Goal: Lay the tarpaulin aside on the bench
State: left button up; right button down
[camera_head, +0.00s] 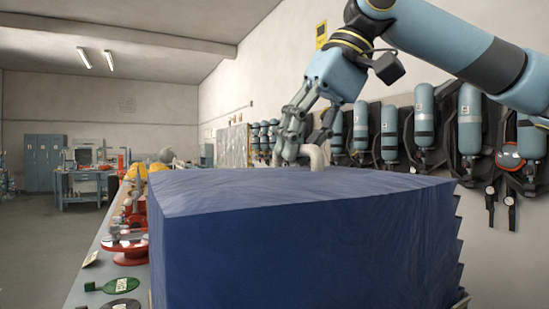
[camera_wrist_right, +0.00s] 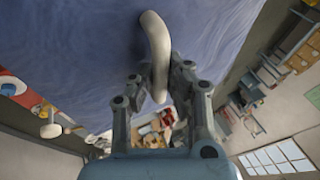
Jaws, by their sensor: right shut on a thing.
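The blue tarpaulin (camera_head: 300,250) fills the lower middle of the head view as a large box shape with a flat, creased top and straight sides. Its right edge is stepped. What lies under it is hidden, and I cannot tell whether it is raised. A pale curved handle (camera_head: 317,157) stands on its top near the far edge. My right gripper (camera_head: 292,152) is shut on this handle. In the right wrist view the handle (camera_wrist_right: 155,45) runs between the fingers (camera_wrist_right: 160,80), with the blue tarpaulin (camera_wrist_right: 75,60) behind. My left gripper is not in view.
Breathing sets with blue cylinders (camera_head: 470,118) hang on the right wall. Open floor (camera_head: 45,235) lies at far left.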

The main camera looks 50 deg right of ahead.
aim_at(283, 174)
jog(key=w+p, duration=0.1)
jog(key=w+f+p, duration=0.1)
jog(key=p, duration=0.1)
jog(key=shift+w+a, duration=0.25)
jog(key=shift+a, duration=0.15)
jog(key=shift+w+a+f+p, duration=0.15)
jog(key=shift+w+f+p, duration=0.15)
jog(key=shift+w+f, duration=0.1)
notch_tip(283, 174, down, 4)
jog(key=shift+f+b, duration=0.25)
jog(key=shift+b, duration=0.5)
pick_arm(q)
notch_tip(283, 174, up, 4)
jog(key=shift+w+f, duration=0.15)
pick_arm(e)
jog(key=c, duration=1.4)
grip_release()
jog(key=shift+o, duration=0.2)
jog(key=shift+r, duration=0.1)
